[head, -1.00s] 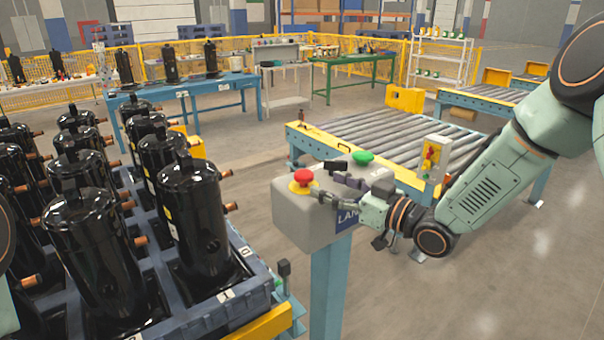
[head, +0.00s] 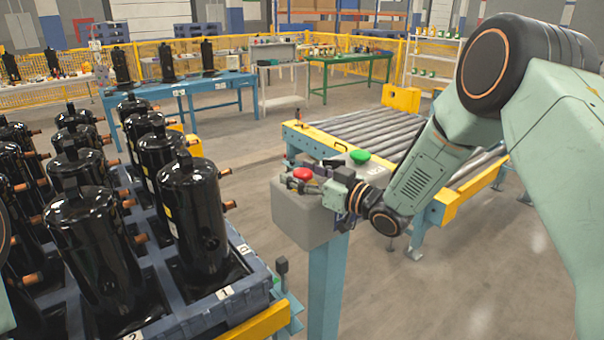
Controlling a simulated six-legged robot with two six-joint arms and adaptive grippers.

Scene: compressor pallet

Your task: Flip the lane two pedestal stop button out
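The grey lane pedestal box (head: 297,220) stands on a blue post in the middle. Its red mushroom stop button (head: 303,174) sits on a yellow base at the left of the top. A green button (head: 359,156) sits farther right on the top. My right gripper (head: 308,178) comes in low from the right, with its dark fingers at the red button. One finger passes behind the button; the near finger is hard to make out. I cannot tell whether the fingers touch the button. My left gripper is not in view.
A pallet (head: 205,318) of black compressors (head: 193,215) stands close on the left. A roller conveyor (head: 375,135) lies behind the pedestal, partly covered by my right arm. A blue table (head: 190,85) and a green table (head: 350,58) stand farther back. Open floor lies between.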

